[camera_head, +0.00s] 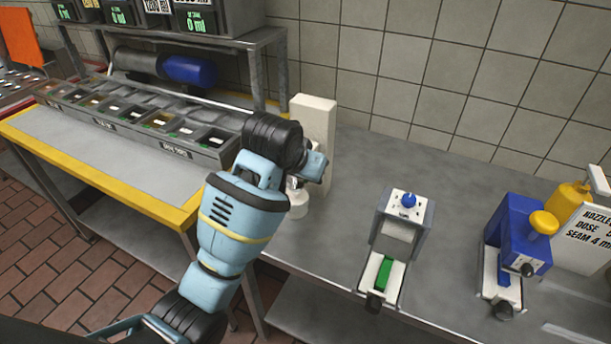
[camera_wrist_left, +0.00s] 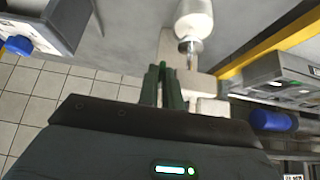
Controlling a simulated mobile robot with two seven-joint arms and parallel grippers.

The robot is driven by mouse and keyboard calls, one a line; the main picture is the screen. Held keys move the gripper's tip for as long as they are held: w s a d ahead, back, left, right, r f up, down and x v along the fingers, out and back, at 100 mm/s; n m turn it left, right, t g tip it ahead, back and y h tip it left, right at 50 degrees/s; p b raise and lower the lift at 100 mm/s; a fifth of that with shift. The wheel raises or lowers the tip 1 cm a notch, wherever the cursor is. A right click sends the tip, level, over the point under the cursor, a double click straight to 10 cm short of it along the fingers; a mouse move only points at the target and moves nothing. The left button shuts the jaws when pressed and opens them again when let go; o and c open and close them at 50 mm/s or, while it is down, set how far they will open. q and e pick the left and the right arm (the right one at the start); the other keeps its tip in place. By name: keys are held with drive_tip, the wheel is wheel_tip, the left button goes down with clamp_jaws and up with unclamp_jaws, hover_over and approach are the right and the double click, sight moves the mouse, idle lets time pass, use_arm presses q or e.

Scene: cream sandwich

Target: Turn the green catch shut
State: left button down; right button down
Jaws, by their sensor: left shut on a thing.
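The catch cannot be made out in the head view behind my wrist. My right gripper is not in view.
A grey device (camera_head: 399,229) with a blue knob and a green strip stands to the right. Farther right are a blue device (camera_head: 519,232) with a yellow knob and a white sign (camera_head: 585,240). A row of bins (camera_head: 140,115) is at left. The grey counter (camera_head: 360,180) between is clear.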

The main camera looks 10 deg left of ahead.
use_arm(q)
drive_tip(key=shift+r+g, duration=0.1)
drive_tip(key=shift+g, duration=0.2)
drive_tip(key=c, duration=1.6)
unclamp_jaws()
drive_tip(key=shift+w+r, duration=0.1)
drive_tip(key=shift+r, duration=0.05)
